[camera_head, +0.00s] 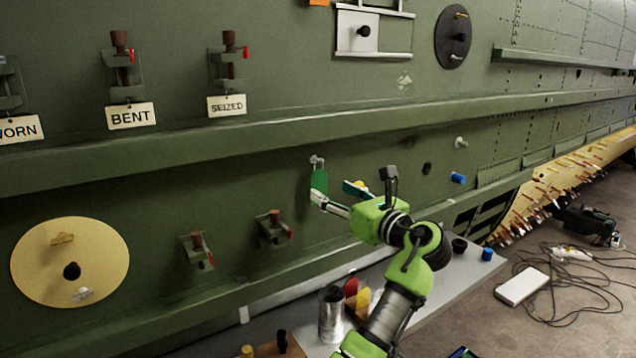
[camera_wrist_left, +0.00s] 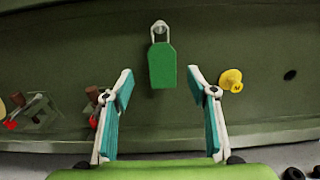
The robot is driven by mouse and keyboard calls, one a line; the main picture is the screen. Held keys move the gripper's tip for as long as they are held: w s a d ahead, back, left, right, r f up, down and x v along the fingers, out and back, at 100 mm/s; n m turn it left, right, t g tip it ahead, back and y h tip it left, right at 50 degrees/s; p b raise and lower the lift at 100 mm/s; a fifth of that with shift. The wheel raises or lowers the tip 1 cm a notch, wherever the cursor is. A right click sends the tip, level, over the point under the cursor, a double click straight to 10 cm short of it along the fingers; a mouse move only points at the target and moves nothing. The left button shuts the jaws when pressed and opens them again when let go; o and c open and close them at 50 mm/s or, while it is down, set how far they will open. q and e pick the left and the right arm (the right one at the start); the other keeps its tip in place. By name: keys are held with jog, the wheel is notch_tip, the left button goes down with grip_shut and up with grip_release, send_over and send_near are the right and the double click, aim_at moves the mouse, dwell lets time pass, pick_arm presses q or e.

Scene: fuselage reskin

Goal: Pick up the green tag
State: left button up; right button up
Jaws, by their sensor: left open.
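The green tag (camera_head: 319,180) hangs from a small metal hook (camera_head: 317,160) on the green fuselage wall. In the left wrist view the tag (camera_wrist_left: 162,67) hangs upright from its hook (camera_wrist_left: 159,27), centred between the fingers. My left gripper (camera_head: 333,192) is open in front of the wall, close to the tag. Its fingertips (camera_wrist_left: 160,78) stand apart on either side of the tag's lower part, with clear gaps in the picture. How far they are from it in depth I cannot tell. My right gripper is not in view.
A yellow knob marked M (camera_wrist_left: 230,81) sits right of the tag. Small brackets (camera_head: 272,228) stick out left of it. Below, a grey bench (camera_head: 430,287) holds a metal can (camera_head: 331,318) and other small items. A wall ledge (camera_head: 250,137) runs above the tag.

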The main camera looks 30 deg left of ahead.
aim_at(319, 184)
pick_arm(q)
jog(key=p+x, duration=0.3)
jog(key=x, duration=0.2)
jog(key=shift+w+d, duration=0.1)
jog(key=shift+w+f, duration=0.1)
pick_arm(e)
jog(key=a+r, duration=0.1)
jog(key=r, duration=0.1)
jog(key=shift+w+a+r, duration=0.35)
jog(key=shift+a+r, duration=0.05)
pick_arm(q)
jog(key=c, duration=0.9)
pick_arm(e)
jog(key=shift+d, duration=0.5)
